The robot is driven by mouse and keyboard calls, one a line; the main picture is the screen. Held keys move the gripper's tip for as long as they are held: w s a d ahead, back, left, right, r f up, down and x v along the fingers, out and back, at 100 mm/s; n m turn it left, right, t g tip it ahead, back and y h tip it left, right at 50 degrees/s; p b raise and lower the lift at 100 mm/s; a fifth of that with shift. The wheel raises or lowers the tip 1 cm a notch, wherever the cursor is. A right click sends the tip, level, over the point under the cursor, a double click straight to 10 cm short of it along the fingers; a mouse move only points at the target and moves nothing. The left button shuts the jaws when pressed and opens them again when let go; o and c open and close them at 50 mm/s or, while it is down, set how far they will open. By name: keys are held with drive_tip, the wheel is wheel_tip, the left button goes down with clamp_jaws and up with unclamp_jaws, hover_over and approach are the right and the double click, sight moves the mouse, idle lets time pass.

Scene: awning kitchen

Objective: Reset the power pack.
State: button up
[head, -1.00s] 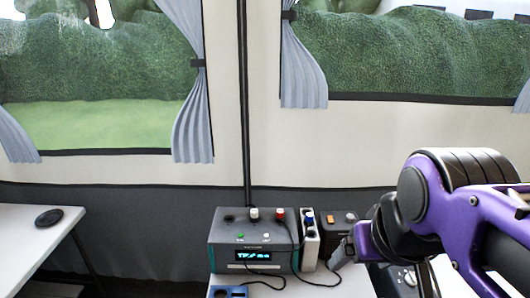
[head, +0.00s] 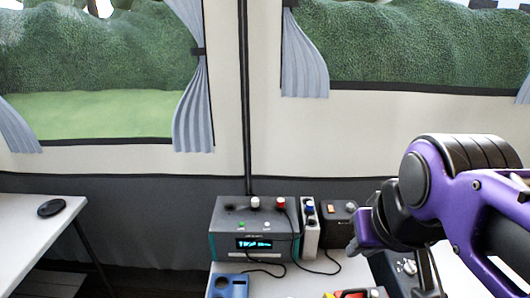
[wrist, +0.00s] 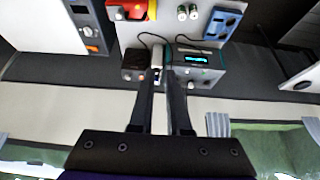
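A grey and teal box with a lit cyan display (head: 225,245), which looks like the power pack, stands on the white table. A dark knob, a white knob and a red knob or plug are on its top; small green and white buttons are on its front. It also shows in the wrist view (wrist: 210,75). My gripper (head: 355,246) is to the right of it, by the dark box, apart from the power pack as far as I can tell. In the wrist view my gripper (wrist: 163,71) has a narrow gap between its fingers, with nothing visibly held.
A narrow white unit with a blue knob (head: 309,240) stands beside the power pack, then a dark box with an orange switch (head: 331,210). Black cables lie in front. A blue item (head: 230,285) and a red-yellow item (head: 350,294) are at the front. Another table (head: 25,225) is left.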

clamp_jaws()
idle(0.9)
